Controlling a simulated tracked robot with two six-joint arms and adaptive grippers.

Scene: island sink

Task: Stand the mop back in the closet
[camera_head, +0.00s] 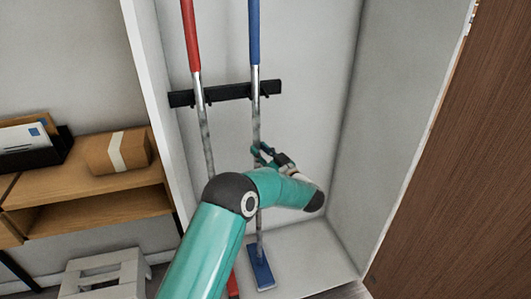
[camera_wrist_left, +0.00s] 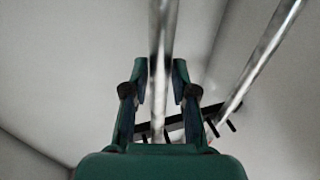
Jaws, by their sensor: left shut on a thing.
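The mop has a blue handle (camera_head: 254,32), a metal pole and a flat blue head (camera_head: 262,272). It stands nearly upright inside the white closet (camera_head: 395,110), its head at the closet floor. Its pole passes in front of the dark rack (camera_head: 226,93); I cannot tell if it is clipped there. My left gripper (camera_head: 264,154) is shut on the pole below the rack. The left wrist view shows the pole (camera_wrist_left: 162,45) between the fingers (camera_wrist_left: 161,82). My forearm hides part of the lower pole. My right gripper is out of view.
A red-handled pole (camera_head: 190,35) stands left of the mop, its lower end mostly hidden by my arm. The closet's right side is empty. A brown wooden panel (camera_head: 470,150) is at right. A shelf with a box (camera_head: 117,150) and a grey stool (camera_head: 103,275) are at left.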

